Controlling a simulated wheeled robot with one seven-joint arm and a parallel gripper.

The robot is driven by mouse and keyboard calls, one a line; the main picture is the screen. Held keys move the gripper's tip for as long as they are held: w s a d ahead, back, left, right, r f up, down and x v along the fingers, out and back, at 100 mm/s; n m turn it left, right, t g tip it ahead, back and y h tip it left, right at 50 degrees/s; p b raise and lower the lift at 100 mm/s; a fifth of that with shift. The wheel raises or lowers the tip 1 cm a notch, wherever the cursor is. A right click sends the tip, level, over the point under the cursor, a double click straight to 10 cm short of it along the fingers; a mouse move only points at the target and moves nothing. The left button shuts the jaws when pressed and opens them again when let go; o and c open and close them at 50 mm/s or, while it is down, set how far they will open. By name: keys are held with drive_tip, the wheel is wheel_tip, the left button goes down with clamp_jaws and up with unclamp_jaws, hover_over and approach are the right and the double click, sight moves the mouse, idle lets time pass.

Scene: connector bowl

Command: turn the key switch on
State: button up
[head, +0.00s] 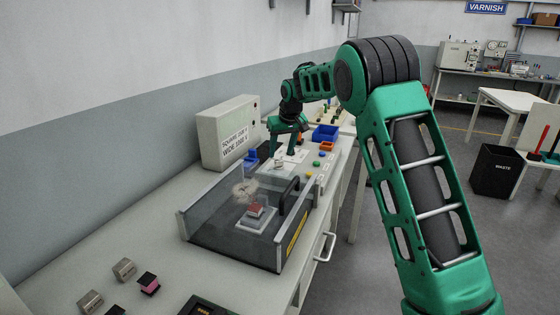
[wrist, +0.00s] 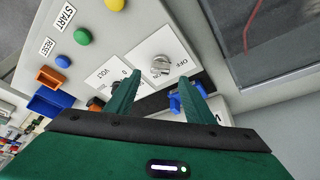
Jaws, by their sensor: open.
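The key switch (wrist: 160,66) is a small grey knob on a white plate in the wrist view, with OFF printed beside it. Its other markings are not readable. My gripper (wrist: 162,82) is open, with its two green fingers pointing at the panel. The switch appears just beyond the fingertips, roughly between them. I see no contact, and the exact gap cannot be told. In the head view my gripper (head: 289,148) is over the bench panel, and the switch is too small to make out there.
A VOLT plate (wrist: 108,77) lies beside the switch, its knob partly behind a finger. A green button (wrist: 82,37) and yellow button (wrist: 115,4) are nearby. A clear-walled enclosure (head: 232,238) stands in front. A grey box (head: 228,133) stands behind, left.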

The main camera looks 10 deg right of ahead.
sight(280, 160)
drive_tip(key=shift+x, duration=2.5)
drive_tip(key=c, duration=1)
drive_tip(key=shift+d, duration=0.25)
drive_tip(key=shift+c, duration=0.2)
drive_tip(key=shift+a, duration=0.15)
